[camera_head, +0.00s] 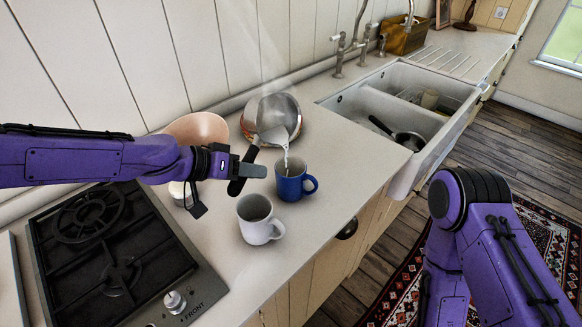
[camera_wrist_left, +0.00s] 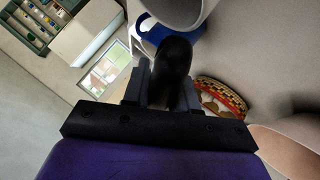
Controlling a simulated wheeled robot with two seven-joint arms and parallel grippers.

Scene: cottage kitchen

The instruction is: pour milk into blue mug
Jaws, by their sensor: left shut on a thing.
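My left gripper (camera_head: 232,168) is shut on the black handle of a silver saucepan (camera_head: 283,108). The handle also shows between the jaws in the left wrist view (camera_wrist_left: 174,75). The saucepan is tilted above the counter, with white milk at its low lip. A thin white stream of milk (camera_head: 286,157) falls from it to the blue mug (camera_head: 290,188). The mug stands upright on the counter below the lip, and part of it shows behind the saucepan in the left wrist view (camera_wrist_left: 150,28). How full it is cannot be seen. My right gripper is out of view.
A white mug (camera_head: 257,222) stands close to the blue one, towards the front edge. A pinkish bowl (camera_head: 196,128) and a patterned bowl (camera_wrist_left: 225,100) are behind. The black hob (camera_head: 105,255) is at left. The sink (camera_head: 375,110) at right holds a dark pan.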

